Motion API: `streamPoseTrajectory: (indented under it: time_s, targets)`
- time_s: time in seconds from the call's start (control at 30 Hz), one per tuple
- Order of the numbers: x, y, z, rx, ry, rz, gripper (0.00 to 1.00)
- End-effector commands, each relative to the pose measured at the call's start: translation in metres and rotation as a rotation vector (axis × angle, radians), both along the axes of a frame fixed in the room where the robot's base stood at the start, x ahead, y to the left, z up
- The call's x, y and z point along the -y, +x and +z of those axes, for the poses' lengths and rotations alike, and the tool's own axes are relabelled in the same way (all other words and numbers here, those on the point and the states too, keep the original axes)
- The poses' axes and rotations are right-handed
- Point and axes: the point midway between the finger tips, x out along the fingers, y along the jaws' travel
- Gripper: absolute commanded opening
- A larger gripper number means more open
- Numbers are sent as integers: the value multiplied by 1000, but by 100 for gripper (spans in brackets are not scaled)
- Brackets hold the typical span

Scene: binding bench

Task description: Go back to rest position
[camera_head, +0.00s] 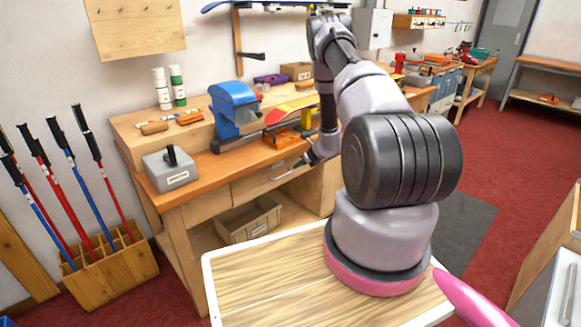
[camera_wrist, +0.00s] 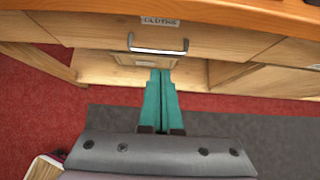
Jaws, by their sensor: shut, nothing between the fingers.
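My gripper (camera_head: 302,163) hangs in front of the bench's drawer front in the head view, at the end of my folded arm. In the wrist view its two teal fingers (camera_wrist: 161,74) lie together, shut, with nothing between them. The fingertips point toward the drawer (camera_wrist: 205,41) with a metal handle (camera_wrist: 158,49) and a small label above it. In the wrist picture the tips appear just below the handle; whether they touch anything is not clear. The drawer looks closed.
The wooden bench (camera_head: 205,190) carries a blue vise (camera_head: 235,108), a grey block with a black knob (camera_head: 170,170) and bottles. A bin (camera_head: 249,220) sits on its lower shelf. Red floor (camera_head: 475,140) is open at right.

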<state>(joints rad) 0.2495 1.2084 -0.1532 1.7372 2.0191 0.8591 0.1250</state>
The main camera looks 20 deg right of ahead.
Motion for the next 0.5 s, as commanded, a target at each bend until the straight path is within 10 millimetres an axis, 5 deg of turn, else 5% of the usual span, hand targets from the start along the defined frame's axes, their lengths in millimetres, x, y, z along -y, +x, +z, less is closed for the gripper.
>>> streamPoseTrajectory:
  time_s: [0.27,0.37,0.5]
  targets:
    - [-5,2,20,16,-8,31,0]
    - [-20,11,61,51,-27,112,0]
    - [-55,17,148,127,-81,296,0]
